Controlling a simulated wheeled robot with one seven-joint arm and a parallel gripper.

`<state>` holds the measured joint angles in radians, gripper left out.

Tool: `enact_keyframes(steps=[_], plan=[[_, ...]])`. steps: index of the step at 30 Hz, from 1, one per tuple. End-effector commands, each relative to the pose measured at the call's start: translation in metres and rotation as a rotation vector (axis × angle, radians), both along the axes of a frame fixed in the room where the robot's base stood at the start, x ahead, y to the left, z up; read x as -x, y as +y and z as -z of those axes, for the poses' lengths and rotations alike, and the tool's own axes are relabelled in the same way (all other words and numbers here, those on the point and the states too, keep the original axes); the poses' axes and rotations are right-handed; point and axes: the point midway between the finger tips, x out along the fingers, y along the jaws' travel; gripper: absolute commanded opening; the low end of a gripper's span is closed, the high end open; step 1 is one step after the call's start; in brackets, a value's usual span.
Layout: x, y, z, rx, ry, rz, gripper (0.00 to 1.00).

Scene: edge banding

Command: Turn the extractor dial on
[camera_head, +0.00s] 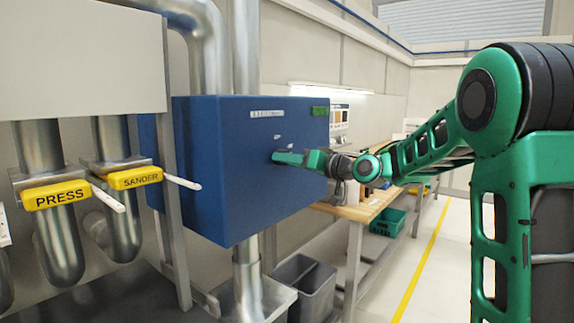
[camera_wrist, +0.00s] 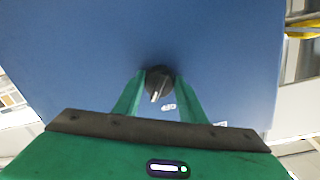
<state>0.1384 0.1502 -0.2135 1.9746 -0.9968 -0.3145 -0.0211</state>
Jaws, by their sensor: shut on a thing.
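The extractor dial (camera_wrist: 159,84) is a dark round knob with a pale pointer bar on the front of the blue extractor box (camera_head: 235,185). In the wrist view my gripper (camera_wrist: 160,82) has its two green fingers on either side of the dial, shut on it. The pale bar leans slightly from upright, and small white labels sit close by on the blue face. In the head view my gripper (camera_head: 280,157) reaches the box front from the right, and its fingers hide the dial.
Yellow PRESS (camera_head: 58,195) and SANDER (camera_head: 135,178) gate handles stand on ducts left of the box. A grey bin (camera_head: 303,285) stands under the box. The floor at right is clear.

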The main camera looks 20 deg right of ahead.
Motion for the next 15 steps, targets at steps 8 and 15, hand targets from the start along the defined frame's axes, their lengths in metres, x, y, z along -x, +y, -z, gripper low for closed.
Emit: enact_keyframes(steps=[8, 15], plan=[[-0.0019, -0.0063, -0.0022, -0.208, 0.148, 0.014, 0.15], [-0.0022, -0.0067, -0.0031, -0.392, 0.281, 0.014, 0.15]])
